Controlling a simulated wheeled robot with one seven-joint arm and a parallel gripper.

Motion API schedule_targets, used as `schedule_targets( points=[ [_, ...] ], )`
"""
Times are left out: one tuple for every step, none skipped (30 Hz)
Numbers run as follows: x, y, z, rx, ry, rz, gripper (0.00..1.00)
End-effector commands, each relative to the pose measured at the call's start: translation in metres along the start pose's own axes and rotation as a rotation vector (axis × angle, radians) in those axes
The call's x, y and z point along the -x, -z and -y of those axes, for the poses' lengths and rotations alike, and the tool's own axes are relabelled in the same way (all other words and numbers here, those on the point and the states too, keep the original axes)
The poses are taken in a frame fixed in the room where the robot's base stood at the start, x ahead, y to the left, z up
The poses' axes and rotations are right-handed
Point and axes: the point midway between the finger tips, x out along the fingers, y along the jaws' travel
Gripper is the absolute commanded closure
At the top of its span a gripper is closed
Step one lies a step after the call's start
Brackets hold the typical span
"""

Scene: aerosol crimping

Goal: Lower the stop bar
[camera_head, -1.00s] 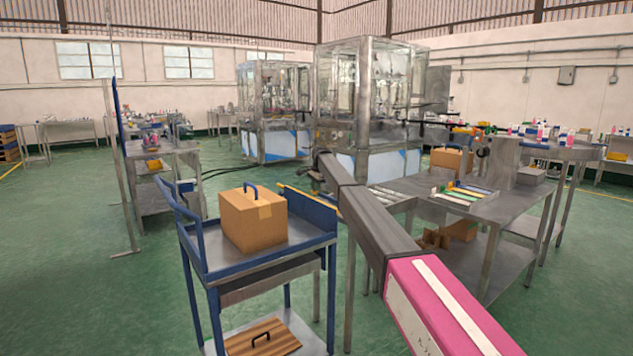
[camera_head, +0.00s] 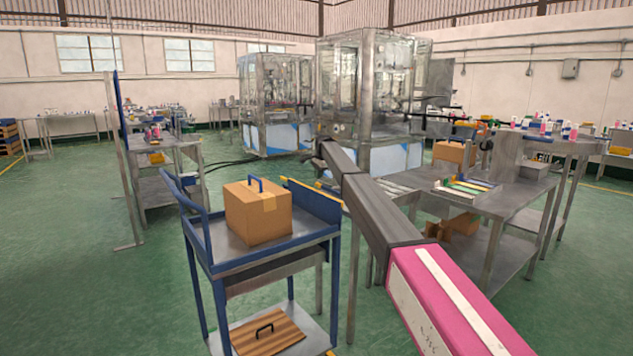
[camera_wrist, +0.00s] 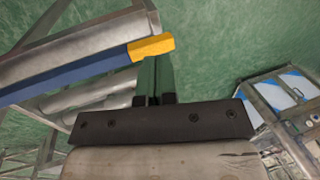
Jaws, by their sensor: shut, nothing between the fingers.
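The stop bar (camera_wrist: 75,80) is a blue bar with a yellow end (camera_wrist: 151,46), running across the upper left of the wrist view. My gripper (camera_wrist: 157,62) is shut and empty. Its fingertips point at the yellow end and overlap it closely in the picture; I cannot tell whether they touch. In the head view a yellow strip (camera_head: 328,193) shows behind the blue cart's right side, probably part of the bar. My gripper is hidden there behind my arm.
Metal rollers (camera_wrist: 100,98) lie beside the bar in the wrist view. A blue cart (camera_head: 225,258) carrying a cardboard box (camera_head: 257,212) stands left of my arm. A steel table (camera_head: 510,195) stands right. Glass machines (camera_head: 372,95) stand behind. Green floor is open at left.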

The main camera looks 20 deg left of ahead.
Motion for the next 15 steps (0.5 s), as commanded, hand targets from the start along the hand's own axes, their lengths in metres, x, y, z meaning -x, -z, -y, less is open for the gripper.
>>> schedule_targets(
  points=[
    [0.013, 0.004, 0.001, -0.001, 0.004, -0.002, 1.0],
    [0.02, 0.003, 0.004, 0.0, 0.004, -0.002, 1.0],
    [0.029, 0.003, 0.006, 0.0, 0.004, -0.002, 1.0],
    [0.035, 0.003, 0.008, 0.0, 0.004, -0.002, 1.0],
    [0.041, 0.003, 0.01, 0.0, 0.004, -0.002, 1.0],
    [0.05, 0.003, 0.012, 0.0, 0.004, -0.002, 1.0],
    [0.056, 0.003, 0.013, 0.0, 0.005, -0.002, 1.0],
    [0.062, 0.003, 0.015, 0.0, 0.005, -0.003, 1.0],
    [0.07, 0.003, 0.017, 0.0, 0.005, -0.002, 1.0],
    [0.074, 0.003, 0.018, 0.0, 0.005, -0.002, 1.0],
    [0.079, 0.003, 0.019, 0.0, 0.004, -0.002, 1.0],
    [0.085, 0.003, 0.021, 0.0, 0.005, -0.002, 1.0],
    [0.089, 0.003, 0.022, 0.0, 0.005, -0.002, 1.0],
    [0.093, 0.003, 0.023, 0.0, 0.005, -0.003, 1.0],
    [0.097, 0.003, 0.024, 0.0, 0.005, -0.003, 1.0]
  ],
)
